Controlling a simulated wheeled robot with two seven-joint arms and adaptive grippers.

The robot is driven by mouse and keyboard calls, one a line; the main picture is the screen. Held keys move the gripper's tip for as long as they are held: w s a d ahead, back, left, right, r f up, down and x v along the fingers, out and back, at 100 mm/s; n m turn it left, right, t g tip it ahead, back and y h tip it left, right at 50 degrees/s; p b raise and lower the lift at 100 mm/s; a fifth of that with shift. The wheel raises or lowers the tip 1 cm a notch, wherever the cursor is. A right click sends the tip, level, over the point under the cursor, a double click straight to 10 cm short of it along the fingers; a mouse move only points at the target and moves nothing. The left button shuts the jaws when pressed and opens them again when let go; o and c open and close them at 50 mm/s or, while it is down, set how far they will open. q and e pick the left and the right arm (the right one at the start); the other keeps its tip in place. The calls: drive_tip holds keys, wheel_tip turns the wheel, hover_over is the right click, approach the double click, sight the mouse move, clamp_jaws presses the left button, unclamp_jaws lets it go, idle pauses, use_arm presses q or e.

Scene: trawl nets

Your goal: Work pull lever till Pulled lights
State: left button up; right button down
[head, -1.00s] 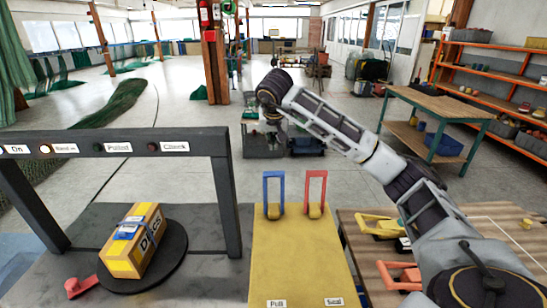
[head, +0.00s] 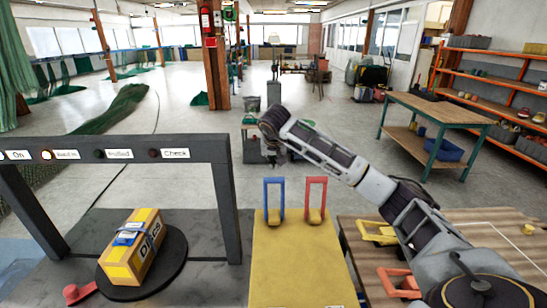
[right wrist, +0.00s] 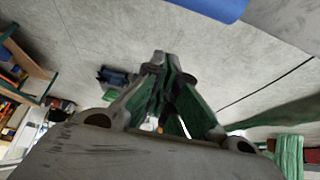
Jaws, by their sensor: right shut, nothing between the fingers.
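The blue lever (head: 274,197) stands upright on the left of the yellow stand (head: 300,262). The red lever (head: 316,197) stands upright beside it. My right gripper (head: 272,158) is just above and beyond the blue lever and looks apart from it; its fingers are small here. In the right wrist view its fingers (right wrist: 165,75) meet, shut and empty, with a blue bar (right wrist: 215,7) at the top edge. The Pulled lamp (head: 99,154) on the dark frame looks unlit. My left gripper is out of view.
A yellow box (head: 133,246) with a strap sits on a round dark plate (head: 165,264) under the dark frame (head: 229,205). A small red handle (head: 75,292) lies left of it. A wooden table (head: 480,222) with yellow and red tools is at right, under my arm.

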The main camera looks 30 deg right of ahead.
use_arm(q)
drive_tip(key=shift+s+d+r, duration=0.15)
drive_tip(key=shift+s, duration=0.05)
use_arm(e)
drive_tip(key=shift+s+a+f, duration=0.3)
drive_tip(key=shift+s+a, duration=0.2)
drive_tip(key=shift+s, duration=0.35)
drive_tip(key=shift+s+a+f, duration=0.25)
drive_tip(key=shift+s+a, duration=0.2)
drive_tip(key=shift+s, duration=0.35)
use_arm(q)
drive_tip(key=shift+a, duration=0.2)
use_arm(e)
drive_tip(key=shift+s, duration=0.1)
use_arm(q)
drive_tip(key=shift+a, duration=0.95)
use_arm(e)
drive_tip(key=shift+s+a, duration=0.15)
drive_tip(key=shift+s, duration=0.05)
